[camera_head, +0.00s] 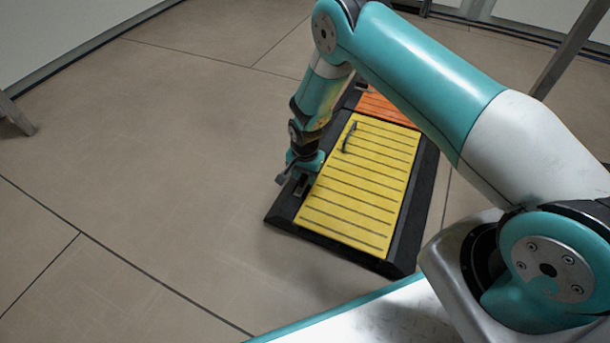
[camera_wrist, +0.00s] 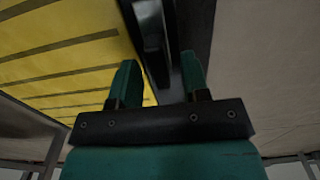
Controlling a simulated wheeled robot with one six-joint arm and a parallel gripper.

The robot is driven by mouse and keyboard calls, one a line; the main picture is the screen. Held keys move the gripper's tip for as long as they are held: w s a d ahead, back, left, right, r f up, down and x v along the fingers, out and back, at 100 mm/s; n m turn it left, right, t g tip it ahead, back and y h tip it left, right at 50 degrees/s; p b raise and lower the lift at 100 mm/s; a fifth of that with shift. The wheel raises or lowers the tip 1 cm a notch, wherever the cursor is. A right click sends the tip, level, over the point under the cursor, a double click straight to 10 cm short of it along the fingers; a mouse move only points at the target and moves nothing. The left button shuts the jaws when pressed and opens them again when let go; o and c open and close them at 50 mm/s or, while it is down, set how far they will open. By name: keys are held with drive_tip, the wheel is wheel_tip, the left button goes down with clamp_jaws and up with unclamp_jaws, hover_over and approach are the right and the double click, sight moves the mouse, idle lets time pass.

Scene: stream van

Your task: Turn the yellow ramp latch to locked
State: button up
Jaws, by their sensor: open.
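The yellow ramp panel (camera_head: 360,190), with dark grooves, lies in a black frame (camera_head: 400,240) on the floor. My gripper (camera_head: 293,183) is over the left side of the frame, beside the yellow panel. In the wrist view my gripper (camera_wrist: 158,75) is open, its two teal fingers apart. A dark raised part (camera_wrist: 151,30), perhaps the latch, stands on the black frame just past the fingertips and roughly in line with the gap. I cannot tell whether the fingers touch it. The yellow panel (camera_wrist: 60,55) is left of it. In the head view my gripper hides most of this spot.
An orange panel (camera_head: 388,108) lies beyond the yellow one, partly behind my arm. The floor (camera_head: 150,170) left of the frame is clear. A slanted metal leg (camera_head: 570,50) stands at the upper right.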

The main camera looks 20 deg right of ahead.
clamp_jaws()
drive_tip(key=n+p, duration=0.2)
drive_tip(key=n, duration=0.2)
drive_tip(key=shift+d+r+p, duration=0.1)
drive_tip(key=shift+r+p, duration=0.05)
drive_tip(key=shift+p, duration=0.25)
drive_tip(key=n+p, duration=0.1)
drive_tip(key=n, duration=0.3)
drive_tip(key=shift+s+d+n+p, duration=0.1)
drive_tip(key=shift+n+p, duration=0.2)
drive_tip(key=shift+p, duration=0.1)
drive_tip(key=n+p, duration=0.1)
drive_tip(key=n, duration=0.3)
drive_tip(key=shift+d, duration=0.1)
drive_tip(key=shift+d+n+p, duration=0.1)
drive_tip(key=shift+n+p, duration=0.35)
drive_tip(key=shift+n, duration=2.25)
